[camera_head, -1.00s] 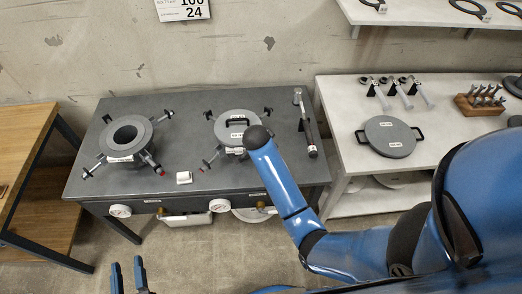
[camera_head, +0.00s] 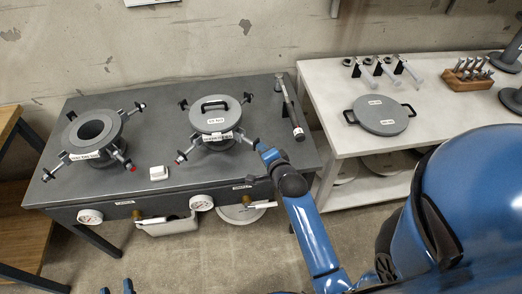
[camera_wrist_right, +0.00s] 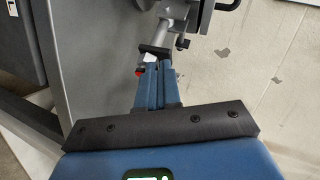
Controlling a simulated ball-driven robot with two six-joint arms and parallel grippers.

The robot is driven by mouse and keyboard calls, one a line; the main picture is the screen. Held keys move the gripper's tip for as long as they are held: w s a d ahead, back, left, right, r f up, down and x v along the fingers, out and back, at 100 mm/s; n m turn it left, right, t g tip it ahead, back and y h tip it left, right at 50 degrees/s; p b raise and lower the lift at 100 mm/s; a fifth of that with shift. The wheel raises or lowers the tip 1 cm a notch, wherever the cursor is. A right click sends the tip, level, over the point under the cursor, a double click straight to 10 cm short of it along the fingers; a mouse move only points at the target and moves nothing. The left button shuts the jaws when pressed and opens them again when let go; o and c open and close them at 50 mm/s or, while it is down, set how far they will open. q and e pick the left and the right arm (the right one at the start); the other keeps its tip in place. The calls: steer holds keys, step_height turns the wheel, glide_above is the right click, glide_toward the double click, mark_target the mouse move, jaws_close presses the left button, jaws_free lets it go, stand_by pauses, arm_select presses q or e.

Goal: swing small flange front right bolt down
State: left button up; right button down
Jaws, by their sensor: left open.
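The small flange (camera_head: 212,146) stands on the right part of the dark bench under a round grey lid (camera_head: 214,115) with a black handle. Swing bolts stick out around it. Its front right bolt (camera_head: 254,144) points out toward my right gripper (camera_head: 262,150), which partly hides it. In the right wrist view, my right gripper's fingers (camera_wrist_right: 157,68) lie close together right at the bolt's dark end piece (camera_wrist_right: 153,51); a red tip shows beside the left finger. I see no bolt clearly between them. My left gripper (camera_head: 116,287) is open and empty at the bottom edge.
A second flange (camera_head: 92,134) with an open bore stands on the bench's left. A hammer-like tool (camera_head: 291,108) lies right of the small flange. A white block (camera_head: 158,173) sits between the flanges. A white table (camera_head: 335,100) at right holds another lid (camera_head: 380,114) and small tools.

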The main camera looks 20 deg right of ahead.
arm_select(q)
steer(key=shift+a+f+b, duration=0.1)
steer(key=shift+f+b, duration=0.3)
steer(key=shift+f, duration=0.25)
arm_select(e)
steer(key=shift+a+f, duration=0.1)
steer(key=shift+f, duration=0.5)
